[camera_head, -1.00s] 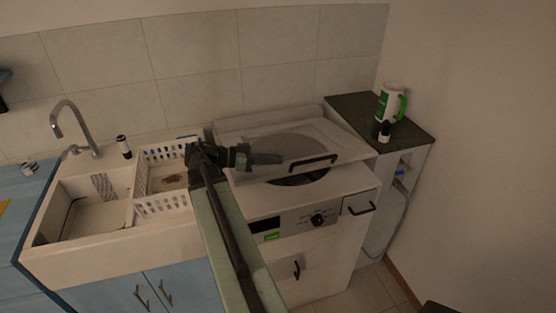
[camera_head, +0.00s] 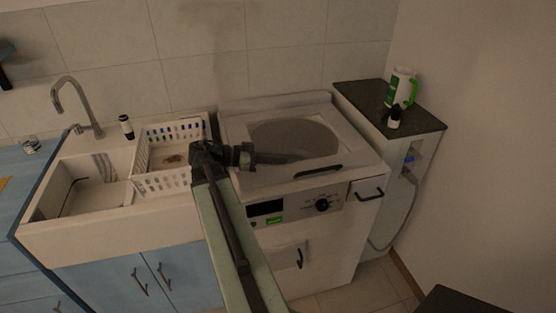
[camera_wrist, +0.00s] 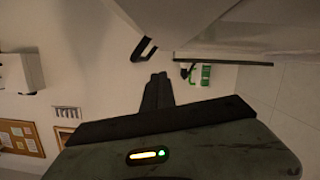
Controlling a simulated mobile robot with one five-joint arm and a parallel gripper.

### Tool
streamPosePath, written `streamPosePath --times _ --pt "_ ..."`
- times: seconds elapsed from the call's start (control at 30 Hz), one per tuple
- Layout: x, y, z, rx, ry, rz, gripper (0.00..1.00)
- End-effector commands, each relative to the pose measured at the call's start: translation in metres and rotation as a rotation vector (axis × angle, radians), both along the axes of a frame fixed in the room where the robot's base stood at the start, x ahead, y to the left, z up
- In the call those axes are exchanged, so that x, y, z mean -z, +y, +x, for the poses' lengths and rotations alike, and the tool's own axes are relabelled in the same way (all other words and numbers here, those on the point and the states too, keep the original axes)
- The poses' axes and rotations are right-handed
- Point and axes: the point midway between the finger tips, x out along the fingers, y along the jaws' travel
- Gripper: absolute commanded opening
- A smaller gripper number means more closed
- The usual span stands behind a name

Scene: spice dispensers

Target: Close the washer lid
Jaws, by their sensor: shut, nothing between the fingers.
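The white washer (camera_head: 300,225) stands right of the sink. Its lid (camera_head: 236,178), with a round grey window (camera_head: 312,132), lies down, flat or nearly flat, on the washer top. The dark lid handle (camera_head: 318,171) is at the lid's front edge. My gripper (camera_head: 298,158) is shut and empty over the lid, just behind the handle. I cannot tell if it touches the lid. In the wrist view my shut fingertips (camera_wrist: 158,77) are below a dark bracket-shaped handle (camera_wrist: 145,49).
A dark-topped cabinet (camera_head: 362,100) right of the washer holds a white and green jug (camera_head: 401,87) and a small dark bottle (camera_head: 394,119). Left are a white basket (camera_head: 165,185), a sink (camera_head: 95,195) and a faucet (camera_head: 75,100). A dark edge (camera_head: 450,300) shows lower right.

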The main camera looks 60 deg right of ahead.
Motion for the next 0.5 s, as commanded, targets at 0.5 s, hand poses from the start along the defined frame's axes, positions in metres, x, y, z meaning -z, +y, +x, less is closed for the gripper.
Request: streamPosePath --times 0.5 --pt "-0.057 0.037 0.041 -0.005 0.000 0.000 0.00"
